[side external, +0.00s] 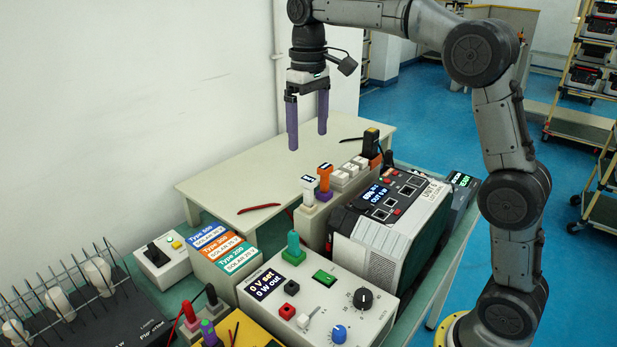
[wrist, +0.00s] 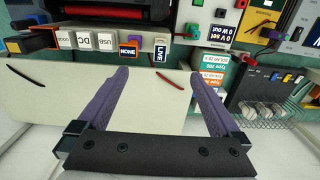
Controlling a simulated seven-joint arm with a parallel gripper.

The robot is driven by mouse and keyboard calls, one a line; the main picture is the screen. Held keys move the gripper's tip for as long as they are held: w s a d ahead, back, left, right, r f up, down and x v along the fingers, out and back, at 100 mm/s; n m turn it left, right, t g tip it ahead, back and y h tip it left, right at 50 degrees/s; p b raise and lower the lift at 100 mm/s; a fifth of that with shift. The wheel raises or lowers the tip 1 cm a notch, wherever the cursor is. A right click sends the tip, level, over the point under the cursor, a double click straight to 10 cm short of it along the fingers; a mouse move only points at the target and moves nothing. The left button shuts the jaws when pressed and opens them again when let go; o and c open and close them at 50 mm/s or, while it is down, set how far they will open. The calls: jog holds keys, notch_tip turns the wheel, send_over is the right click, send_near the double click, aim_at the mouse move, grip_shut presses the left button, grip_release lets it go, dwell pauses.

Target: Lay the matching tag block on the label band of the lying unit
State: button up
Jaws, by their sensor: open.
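My gripper (side external: 307,140) is open and empty, pointing down above the pale table; its purple fingers (wrist: 160,74) frame bare tabletop in the wrist view. The lying unit (side external: 372,252), grey and black with a screen and ports on top, is right of centre. A row of small white lettered blocks (side external: 350,171) stands behind it; in the wrist view they include a DC block (wrist: 85,40) and a USB block (wrist: 105,41). Beside them stand an orange holder marked NONE (wrist: 128,50) and a white one marked LIVE (wrist: 160,54). I cannot tell which block matches; the label band is unclear.
A wire rack (side external: 75,300) is at far left. Red wires (side external: 259,207) lie on the pale table (side external: 235,190), which is otherwise mostly clear.

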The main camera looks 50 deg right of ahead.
notch_tip(320, 180, up, 9)
jog(key=s+a+r+t, duration=0.1)
jog(key=s+r, duration=0.1)
jog(key=s, duration=0.6)
jog(key=s+a+r+t, duration=0.1)
jog(key=s+a+r, duration=0.1)
jog(key=s, duration=0.7)
jog(key=s+f+t, duration=0.1)
jog(key=s+f, duration=0.4)
jog(key=f, duration=0.5)
jog(key=s+f+t, duration=0.2)
jog(key=s+f, duration=0.3)
jog(key=f, duration=0.6)
jog(key=shift+a+t, duration=0.25)
jog(key=shift+t, duration=0.05)
